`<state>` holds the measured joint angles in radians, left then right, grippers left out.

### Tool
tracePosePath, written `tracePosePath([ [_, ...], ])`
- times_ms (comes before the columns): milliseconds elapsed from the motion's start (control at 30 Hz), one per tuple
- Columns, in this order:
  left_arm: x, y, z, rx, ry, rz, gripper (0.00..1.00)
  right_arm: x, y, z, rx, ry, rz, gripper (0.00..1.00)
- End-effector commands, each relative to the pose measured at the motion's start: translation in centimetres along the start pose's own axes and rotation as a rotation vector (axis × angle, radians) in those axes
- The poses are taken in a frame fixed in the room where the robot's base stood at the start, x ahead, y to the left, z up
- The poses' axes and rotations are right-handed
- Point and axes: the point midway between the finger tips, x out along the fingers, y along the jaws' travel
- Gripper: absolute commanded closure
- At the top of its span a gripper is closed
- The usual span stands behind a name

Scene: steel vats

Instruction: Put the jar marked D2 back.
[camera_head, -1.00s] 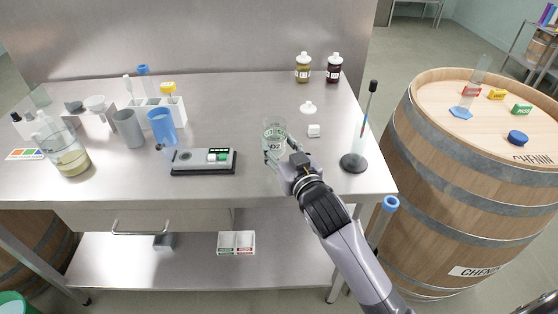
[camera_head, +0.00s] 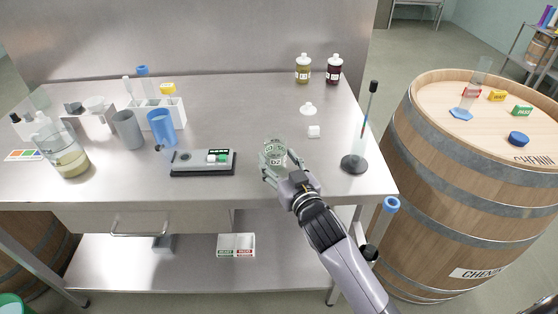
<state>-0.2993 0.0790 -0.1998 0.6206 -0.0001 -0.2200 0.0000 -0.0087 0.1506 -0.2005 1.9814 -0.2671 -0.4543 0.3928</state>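The clear glass jar marked D2 (camera_head: 272,151) is in the middle of the steel table, right of the small balance. Its D2 label faces me. My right gripper (camera_head: 282,168) reaches in from the front right, with its fingers around the lower part of the jar. It looks shut on the jar. The fingers partly cover the jar's base, so I cannot tell whether it touches the table. My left gripper is not in view.
The balance (camera_head: 203,161) is left of the jar. A white lid (camera_head: 308,108) and a small white block (camera_head: 313,131) lie behind it. A black-based stand (camera_head: 354,163) is on the right. Two capped jars, yellow (camera_head: 303,72) and dark (camera_head: 334,72), stand at the back.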

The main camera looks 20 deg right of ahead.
Motion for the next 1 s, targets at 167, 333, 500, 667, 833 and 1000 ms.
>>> tracePosePath([
  [167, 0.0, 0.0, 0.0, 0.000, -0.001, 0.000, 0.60, 0.0, 0.0, 0.0, -0.001, 0.000, 0.000, 0.37],
  [333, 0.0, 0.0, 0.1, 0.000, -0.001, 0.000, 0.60, 0.0, 0.0, -0.1, -0.001, 0.000, 0.000, 0.37],
  [500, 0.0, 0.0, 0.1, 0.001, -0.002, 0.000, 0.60, -0.9, 0.0, -0.2, 0.000, 0.000, -0.001, 0.37],
  [667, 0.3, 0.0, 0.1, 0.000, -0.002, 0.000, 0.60, -3.9, 0.0, 0.0, 0.001, -0.002, 0.000, 0.37],
  [833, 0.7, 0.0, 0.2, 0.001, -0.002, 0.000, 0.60, -7.6, 0.0, 0.0, 0.000, -0.003, 0.000, 0.37],
  [1000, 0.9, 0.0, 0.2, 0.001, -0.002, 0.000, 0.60, -10.3, 0.0, -0.1, 0.000, -0.001, 0.000, 0.37],
])
